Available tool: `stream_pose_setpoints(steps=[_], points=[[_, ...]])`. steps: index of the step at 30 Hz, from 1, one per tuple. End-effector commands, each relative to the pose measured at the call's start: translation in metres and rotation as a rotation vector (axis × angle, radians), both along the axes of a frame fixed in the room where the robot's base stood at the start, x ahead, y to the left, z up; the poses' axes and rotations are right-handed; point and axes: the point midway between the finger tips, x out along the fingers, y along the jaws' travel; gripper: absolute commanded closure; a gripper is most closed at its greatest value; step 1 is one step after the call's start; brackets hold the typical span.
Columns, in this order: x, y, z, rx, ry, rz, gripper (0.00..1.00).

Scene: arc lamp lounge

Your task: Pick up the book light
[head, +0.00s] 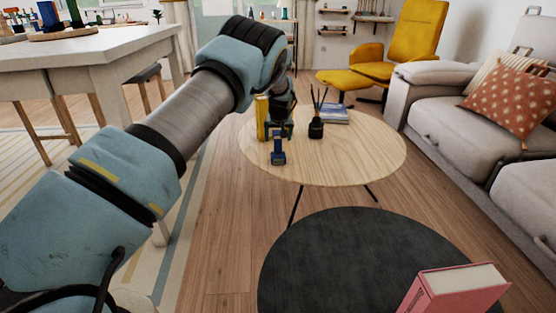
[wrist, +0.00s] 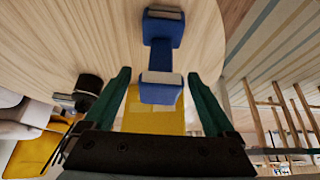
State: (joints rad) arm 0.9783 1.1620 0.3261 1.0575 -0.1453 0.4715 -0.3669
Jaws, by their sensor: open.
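The book light (head: 278,155) is small and blue, and stands on the round wooden table near its left front edge. In the wrist view the book light (wrist: 160,50) shows two blue blocks with grey faces joined by a narrower blue part. My gripper (wrist: 158,75) is open, and the nearer block lies in the gap between its green fingers; I cannot tell whether they touch it. In the head view my gripper (head: 279,129) is just behind the book light, partly hidden by my arm.
A yellow upright book (head: 262,118) stands close beside my gripper. A black pen pot (head: 316,129) and a stack of books (head: 334,115) are to the right on the round table (head: 365,150). The table's right side is clear. A pink book (head: 455,290) is in the foreground.

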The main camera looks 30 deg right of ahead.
Motion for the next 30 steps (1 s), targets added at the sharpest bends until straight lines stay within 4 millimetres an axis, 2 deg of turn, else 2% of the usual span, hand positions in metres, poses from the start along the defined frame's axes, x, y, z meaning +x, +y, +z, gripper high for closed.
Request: stream_pose_setpoints(steps=[7, 30], points=[[0.0007, -0.0002, -0.0006, 0.0, 0.0, 0.0, 0.11], [0.0007, -0.0001, -0.0003, 0.0, 0.0, 0.001, 0.98]])
